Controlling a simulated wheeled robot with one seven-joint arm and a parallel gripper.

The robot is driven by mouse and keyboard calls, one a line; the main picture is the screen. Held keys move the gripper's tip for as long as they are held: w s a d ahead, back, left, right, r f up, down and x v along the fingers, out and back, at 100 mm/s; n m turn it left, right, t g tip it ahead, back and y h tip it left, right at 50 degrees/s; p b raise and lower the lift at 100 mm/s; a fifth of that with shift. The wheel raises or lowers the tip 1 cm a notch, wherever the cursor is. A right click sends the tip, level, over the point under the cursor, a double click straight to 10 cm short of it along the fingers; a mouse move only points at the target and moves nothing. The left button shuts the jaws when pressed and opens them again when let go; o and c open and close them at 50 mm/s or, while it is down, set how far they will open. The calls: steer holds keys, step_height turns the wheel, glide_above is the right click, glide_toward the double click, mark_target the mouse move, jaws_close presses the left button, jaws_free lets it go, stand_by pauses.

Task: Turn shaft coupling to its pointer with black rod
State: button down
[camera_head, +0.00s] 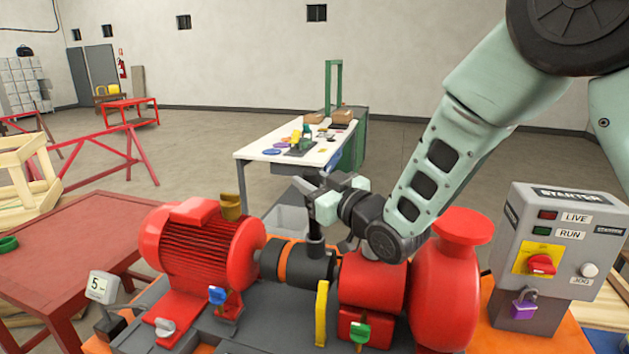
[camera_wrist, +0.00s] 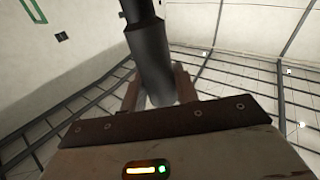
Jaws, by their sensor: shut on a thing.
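The black rod (camera_head: 315,232) stands nearly upright over the dark shaft coupling (camera_head: 308,268), between the red motor and the red pump. Its lower end meets the top of the coupling; I cannot tell how deep it sits in a hole. My gripper (camera_head: 327,192) is shut on the rod's upper part. In the wrist view the rod (camera_wrist: 153,60) runs between the two fingers of my gripper (camera_wrist: 157,90). A yellow curved piece (camera_head: 321,313) stands in front of the coupling; I cannot tell whether it is the pointer.
The red motor (camera_head: 205,250) is left of the coupling, and the red pump (camera_head: 440,290) is right. A grey starter box (camera_head: 555,240) stands far right. Blue (camera_head: 217,295) and green (camera_head: 360,333) handles stick up in front. A white table (camera_head: 255,154) is behind.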

steer(key=s+a+f+n+y+b, duration=0.3)
steer(key=s+f+n+b, duration=0.3)
steer(key=b, duration=0.8)
steer(key=s+a+f+n+g+y+b, duration=0.1)
steer(key=s+a+f+n+y+b, duration=0.2)
steer(key=s+f+n+b, duration=0.3)
steer(key=s+n+y+b, duration=0.1)
steer(key=s+b, duration=0.4)
steer(key=b, duration=0.4)
steer(key=shift+a+f, duration=0.15)
steer(key=shift+f, duration=0.25)
stand_by(1.9)
steer(key=shift+s+r, duration=0.1)
steer(key=shift+s, duration=0.05)
steer(key=s+a+r, duration=0.2)
steer(key=s+r, duration=0.1)
steer(key=s, duration=0.3)
steer(key=shift+r+y, duration=0.3)
stand_by(1.2)
steer(key=shift+a, duration=0.15)
